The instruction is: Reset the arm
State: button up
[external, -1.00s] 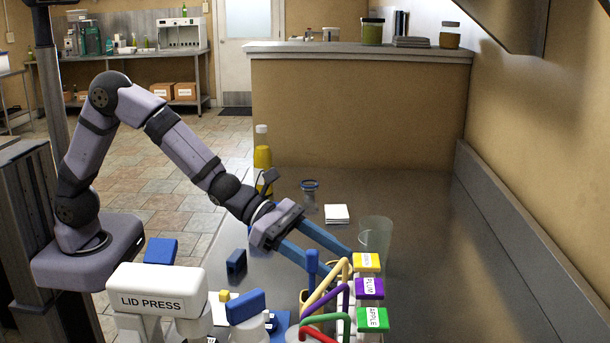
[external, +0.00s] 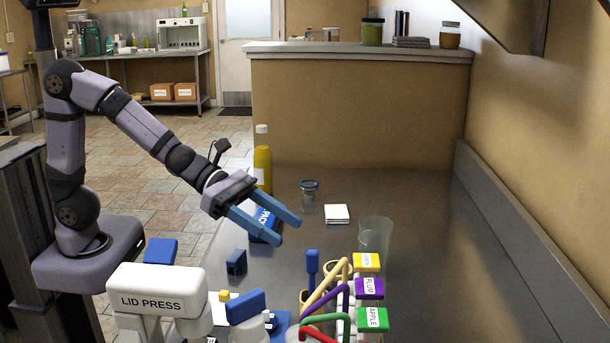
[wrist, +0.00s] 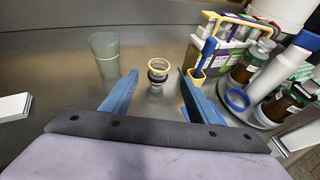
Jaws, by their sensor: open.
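My gripper (external: 287,231) is open and empty, held above the left part of the metal counter (external: 420,240) in the external view. Its blue fingers point right and slightly down. In the wrist view the gripper (wrist: 160,84) has its fingers spread wide. A small jar with a yellow ring (wrist: 158,72) shows beyond the gap between them, standing on the counter and apart from the fingers.
A clear cup (external: 375,237), a small blue-rimmed jar (external: 309,198) and a white pad (external: 337,214) stand apart on the counter. A blue pack (external: 264,226) lies behind my fingers, near a yellow bottle (external: 262,165).

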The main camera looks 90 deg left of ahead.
dwell(0.4)
jog(key=s+d+f+m+g+p, duration=0.1)
jog(key=s+f+m+g, duration=0.1)
jog(key=s+m, duration=0.2)
jog(key=s+d+f+m+g+h+p, duration=0.1)
jog(key=s+d+m+g+p, duration=0.1)
jog(key=s+m, duration=0.3)
jog(key=s+d+f+m+g+p, duration=0.1)
jog(key=s+f+m+g+p, duration=0.1)
jog(key=s+m, duration=0.3)
jog(key=shift+s+d+f+m+g, duration=0.15)
jog(key=shift+m+g, duration=0.25)
jog(key=shift+m, duration=0.4)
jog(key=shift+w+d+f+m+g, duration=0.15)
jog(key=shift+m+g, duration=0.25)
jog(key=shift+m, duration=0.4)
jog(key=s+a+f+m+g+y+p, duration=0.35)
jog(key=s+a+m+g+y, duration=0.2)
jog(key=s+a+m, duration=0.75)
notch_tip(320, 180, down, 32)
jog(key=m+b, duration=0.1)
jog(key=b, duration=3)
jog(key=shift+w+d+r+b, duration=0.15)
jog(key=shift+d+b, duration=0.15)
jog(key=shift+d, duration=0.1)
jog(key=shift+t+y, duration=0.25)
